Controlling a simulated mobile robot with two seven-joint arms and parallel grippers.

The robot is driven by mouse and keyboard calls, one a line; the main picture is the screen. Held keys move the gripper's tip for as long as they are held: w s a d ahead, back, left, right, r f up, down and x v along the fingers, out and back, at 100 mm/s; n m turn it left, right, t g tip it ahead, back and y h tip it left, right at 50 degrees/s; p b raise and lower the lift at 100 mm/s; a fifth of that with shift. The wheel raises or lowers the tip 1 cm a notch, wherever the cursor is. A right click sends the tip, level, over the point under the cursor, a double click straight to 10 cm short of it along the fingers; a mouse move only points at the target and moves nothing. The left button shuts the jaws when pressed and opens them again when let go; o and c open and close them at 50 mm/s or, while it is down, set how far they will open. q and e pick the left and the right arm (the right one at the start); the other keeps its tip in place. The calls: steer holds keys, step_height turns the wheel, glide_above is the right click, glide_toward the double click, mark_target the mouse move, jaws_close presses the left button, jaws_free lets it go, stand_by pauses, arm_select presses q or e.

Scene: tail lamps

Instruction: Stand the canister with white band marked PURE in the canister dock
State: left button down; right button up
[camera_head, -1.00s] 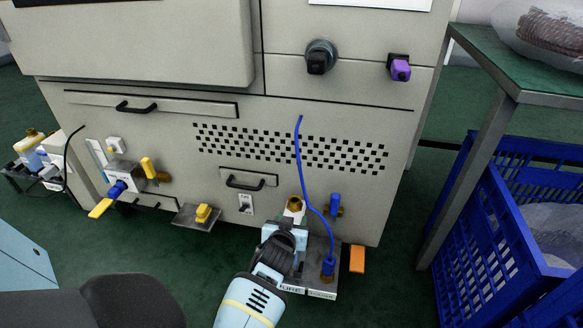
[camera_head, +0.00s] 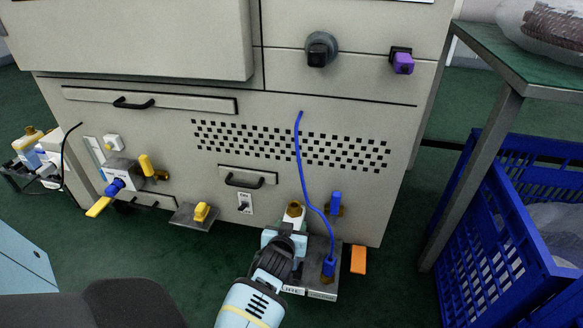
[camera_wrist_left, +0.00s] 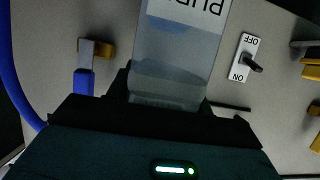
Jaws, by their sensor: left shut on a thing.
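The canister (camera_head: 294,210) shows its brass cap and pale top in the head view, above the back of the grey dock (camera_head: 319,248). The wrist view shows its clear body (camera_wrist_left: 178,45) and white band marked PURE, upside down in that picture. My left gripper (camera_head: 284,243) is shut around the canister from the front; its dark fingers (camera_wrist_left: 168,98) also show in the wrist view. The canister looks about upright. The gripper hides its base, so I cannot tell whether it touches the dock. My right gripper is not in view.
A blue hose (camera_head: 299,160) runs down the panel to a blue fitting on the dock's right side. A blue valve (camera_head: 335,202) is behind it. An orange block (camera_head: 358,260) lies right of the dock. A yellow pedal (camera_head: 202,212) is left. A blue crate (camera_head: 500,245) stands far right.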

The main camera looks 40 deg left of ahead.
arm_select(q)
steer(key=shift+w+r, duration=0.1)
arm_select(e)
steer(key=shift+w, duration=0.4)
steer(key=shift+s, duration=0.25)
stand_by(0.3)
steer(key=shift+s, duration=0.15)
arm_select(q)
steer(key=shift+f+b, duration=0.5)
steer(key=shift+f, duration=0.15)
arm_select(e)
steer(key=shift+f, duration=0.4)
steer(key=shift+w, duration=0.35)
